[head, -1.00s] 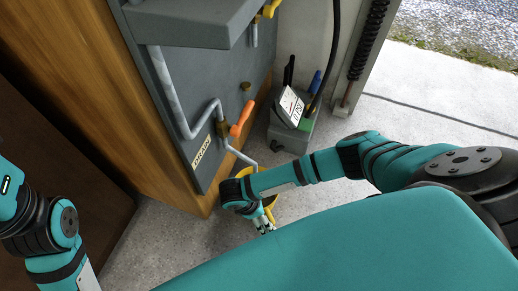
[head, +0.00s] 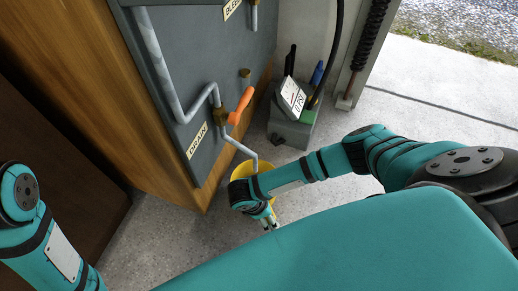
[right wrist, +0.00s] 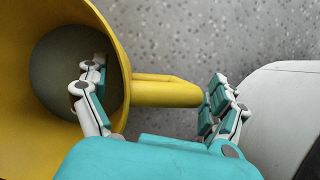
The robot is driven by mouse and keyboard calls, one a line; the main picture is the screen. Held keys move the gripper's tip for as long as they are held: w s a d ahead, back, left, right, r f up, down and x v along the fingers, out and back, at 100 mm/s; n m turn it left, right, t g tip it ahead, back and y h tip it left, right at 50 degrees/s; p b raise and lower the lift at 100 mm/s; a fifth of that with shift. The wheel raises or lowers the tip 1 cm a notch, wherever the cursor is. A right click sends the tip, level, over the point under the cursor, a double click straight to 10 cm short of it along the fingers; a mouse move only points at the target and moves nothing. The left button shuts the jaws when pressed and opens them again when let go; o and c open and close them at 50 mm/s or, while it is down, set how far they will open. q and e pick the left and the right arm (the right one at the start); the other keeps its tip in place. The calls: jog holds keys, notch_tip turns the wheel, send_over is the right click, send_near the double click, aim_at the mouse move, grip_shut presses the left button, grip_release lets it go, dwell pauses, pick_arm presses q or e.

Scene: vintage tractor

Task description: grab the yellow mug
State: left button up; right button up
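The yellow mug (head: 240,168) stands on the floor under the drain pipe, partly hidden behind my right arm in the head view. In the right wrist view the mug (right wrist: 20,125) fills the left side, its opening facing the camera and its handle (right wrist: 165,92) pointing right. My right gripper (right wrist: 155,95) is open around the mug's wall and handle. One finger reaches into the mug's mouth and the other is beyond the handle's outer end, near it. In the head view the right gripper (head: 268,217) points down at the mug. My left gripper is out of view; only its arm shows.
A grey panel (head: 205,65) with pipes, an orange valve handle (head: 241,105) and a "DRAIN" label stands beside the mug on a wooden cabinet (head: 150,135). A grey tool box (head: 290,130) sits behind. Bare concrete floor (head: 150,235) lies in front.

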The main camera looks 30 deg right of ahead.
jog(key=c, duration=1.3)
jog(key=shift+c, duration=0.2)
jog(key=shift+r, duration=0.1)
